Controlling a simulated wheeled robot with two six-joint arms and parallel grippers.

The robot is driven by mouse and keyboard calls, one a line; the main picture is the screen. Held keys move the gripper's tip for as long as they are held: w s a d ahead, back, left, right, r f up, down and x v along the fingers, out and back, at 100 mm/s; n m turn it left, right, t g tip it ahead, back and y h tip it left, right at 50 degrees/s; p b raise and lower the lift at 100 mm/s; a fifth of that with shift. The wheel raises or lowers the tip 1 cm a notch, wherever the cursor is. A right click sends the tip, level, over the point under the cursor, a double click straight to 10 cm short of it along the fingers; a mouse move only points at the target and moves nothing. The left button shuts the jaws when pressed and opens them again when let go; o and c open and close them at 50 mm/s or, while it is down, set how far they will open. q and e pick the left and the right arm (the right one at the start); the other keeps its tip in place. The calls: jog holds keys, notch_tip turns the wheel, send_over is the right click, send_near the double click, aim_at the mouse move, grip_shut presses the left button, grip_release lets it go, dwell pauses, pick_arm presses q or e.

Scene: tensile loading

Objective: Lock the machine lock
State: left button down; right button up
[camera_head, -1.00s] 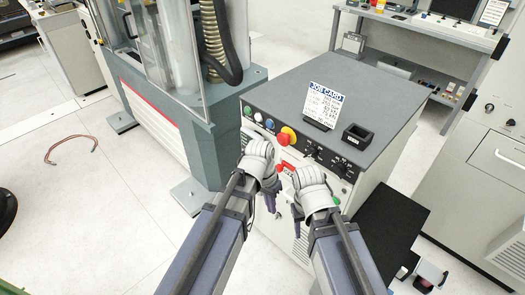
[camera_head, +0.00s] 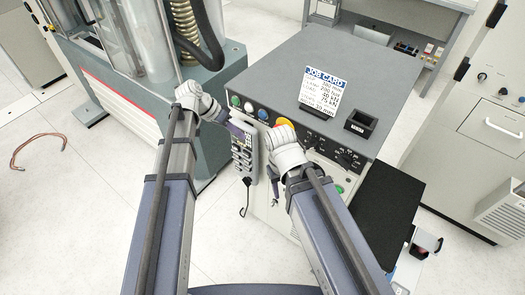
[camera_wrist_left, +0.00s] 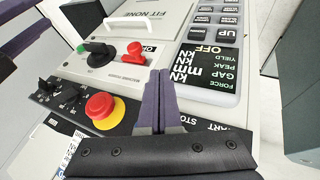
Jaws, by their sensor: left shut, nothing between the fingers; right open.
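My left gripper (camera_head: 232,124) is beside the grey keypad handset (camera_head: 243,150) at the console's left front corner. In the left wrist view its two dark fingers (camera_wrist_left: 155,100) are shut together with nothing between them. Ahead of them are a red knob-like part (camera_wrist_left: 133,52) and a black rotary switch (camera_wrist_left: 97,50) on a pale panel; I cannot tell which is the machine lock. The fingertips look close to the red part, but contact is unclear. My right gripper (camera_head: 274,172) is open in front of the console (camera_head: 290,70); its fingers are mostly hidden.
A red emergency stop with a yellow collar (camera_wrist_left: 103,108) sits beside the left fingers. A job card (camera_head: 321,88) and a black box (camera_head: 361,123) stand on the console top. A testing frame (camera_head: 140,95) stands at left. Open floor lies at lower left.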

aim_at(256, 149)
pick_arm(q)
jog(key=b+x, duration=0.9)
jog(key=x, duration=0.2)
jog(key=shift+a, duration=0.1)
jog(key=shift+s+d+r, duration=0.1)
jog(key=shift+s+d, duration=0.45)
jog(key=shift+d, duration=0.2)
jog(key=shift+s+d, duration=0.5)
jog(key=shift+d, duration=0.3)
jog(key=shift+s+d, duration=1.25)
jog(key=shift+d, duration=0.35)
